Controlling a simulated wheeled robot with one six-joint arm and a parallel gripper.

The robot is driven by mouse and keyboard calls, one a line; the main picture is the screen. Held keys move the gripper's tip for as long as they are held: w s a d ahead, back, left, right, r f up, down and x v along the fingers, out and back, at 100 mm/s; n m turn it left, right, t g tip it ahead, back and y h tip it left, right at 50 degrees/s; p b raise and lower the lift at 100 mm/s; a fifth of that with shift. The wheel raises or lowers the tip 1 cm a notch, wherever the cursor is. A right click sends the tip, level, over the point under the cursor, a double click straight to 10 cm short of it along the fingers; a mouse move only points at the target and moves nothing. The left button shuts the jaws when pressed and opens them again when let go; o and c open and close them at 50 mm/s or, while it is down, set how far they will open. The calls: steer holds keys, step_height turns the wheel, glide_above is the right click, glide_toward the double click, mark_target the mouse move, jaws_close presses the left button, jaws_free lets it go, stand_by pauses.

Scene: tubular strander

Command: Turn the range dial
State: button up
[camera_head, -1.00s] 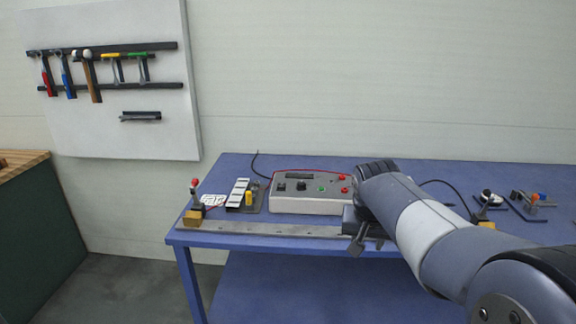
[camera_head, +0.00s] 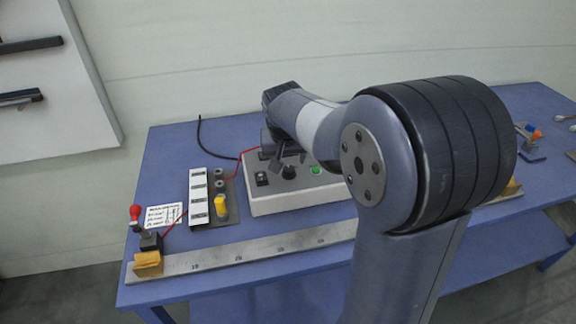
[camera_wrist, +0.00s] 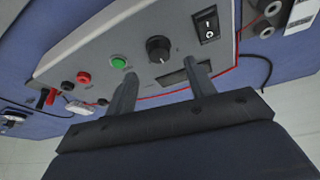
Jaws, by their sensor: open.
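The range dial is a black round knob (camera_wrist: 158,48) on the sloped panel of a light grey instrument box (camera_head: 262,205). In the head view the dial (camera_head: 289,173) shows just below my gripper (camera_head: 283,160). In the wrist view my gripper (camera_wrist: 160,88) is open and empty, with its two fingers apart. The dial lies between and beyond the fingertips, and I see no contact. A green button (camera_wrist: 118,62) is near one fingertip. A black rocker switch (camera_wrist: 207,24) is on the dial's other side. A dark display (camera_wrist: 185,75) is partly hidden by a finger.
A terminal board with white strips (camera_head: 198,195) and a yellow part (camera_head: 221,207) stands left of the box. A long metal ruler (camera_head: 240,255) runs along the front of the blue table (camera_head: 165,150). A red wire (camera_head: 228,170) runs beside the box.

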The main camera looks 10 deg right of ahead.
mark_target(289, 169)
steer(key=x, duration=0.5)
steer(key=shift+w+f, duration=0.1)
steer(key=shift+f, duration=0.25)
steer(key=shift+c, duration=0.3)
steer(key=c, duration=0.9)
